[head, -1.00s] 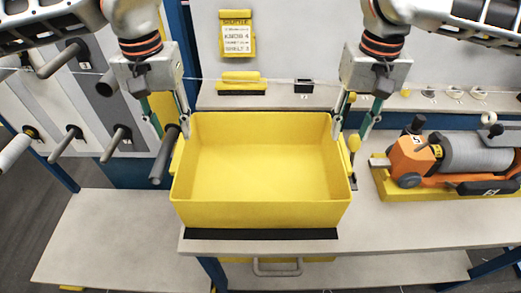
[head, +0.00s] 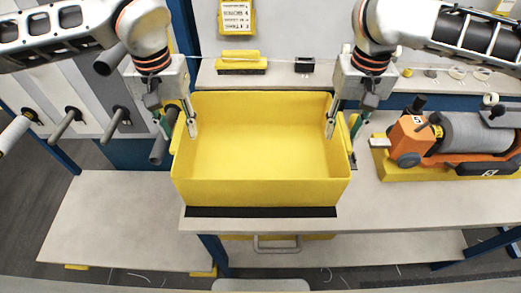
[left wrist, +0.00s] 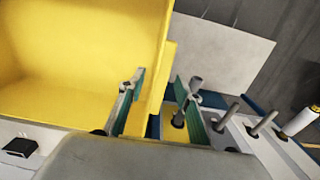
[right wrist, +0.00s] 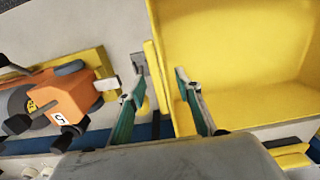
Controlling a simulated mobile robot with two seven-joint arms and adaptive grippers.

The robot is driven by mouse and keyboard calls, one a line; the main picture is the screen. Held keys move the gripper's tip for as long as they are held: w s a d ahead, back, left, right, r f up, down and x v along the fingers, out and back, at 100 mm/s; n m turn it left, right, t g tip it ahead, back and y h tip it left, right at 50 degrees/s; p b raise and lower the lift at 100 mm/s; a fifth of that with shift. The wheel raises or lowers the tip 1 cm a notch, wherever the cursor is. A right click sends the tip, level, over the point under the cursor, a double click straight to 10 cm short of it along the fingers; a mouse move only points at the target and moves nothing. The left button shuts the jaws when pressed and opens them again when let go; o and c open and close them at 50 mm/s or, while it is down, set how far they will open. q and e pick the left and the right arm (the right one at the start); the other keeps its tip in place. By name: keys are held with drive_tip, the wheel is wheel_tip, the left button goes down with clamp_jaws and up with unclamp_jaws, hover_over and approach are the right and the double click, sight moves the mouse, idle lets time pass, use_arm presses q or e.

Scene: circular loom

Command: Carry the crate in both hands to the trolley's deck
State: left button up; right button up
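The yellow crate (head: 262,195) stands upright and empty at the front of the workbench (head: 420,205). My left gripper (head: 178,128) is at its left wall, with one finger inside and one outside. In the left wrist view the fingers (left wrist: 160,105) are apart, with the wall and a yellow side piece between them. My right gripper (head: 342,128) straddles the right wall in the same way. In the right wrist view its fingers (right wrist: 160,100) are apart, with gaps beside the wall. A low pale deck (head: 110,215) lies at the left; I cannot tell for certain that it is the trolley's.
An orange machine with a grey roller (head: 465,140) sits on a yellow base at the right. A brush (head: 240,62) and a small black box (head: 304,65) lie behind the crate. Several dark pegs (head: 118,120) stick out at the left. The low deck is clear.

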use_arm(q)
drive_tip(key=shift+f, duration=0.45)
use_arm(e)
drive_tip(key=shift+f, duration=0.4)
use_arm(q)
clamp_jaws()
use_arm(e)
clamp_jaws()
use_arm(q)
drive_tip(key=shift+r, duration=0.15)
use_arm(e)
drive_tip(key=shift+r, duration=0.1)
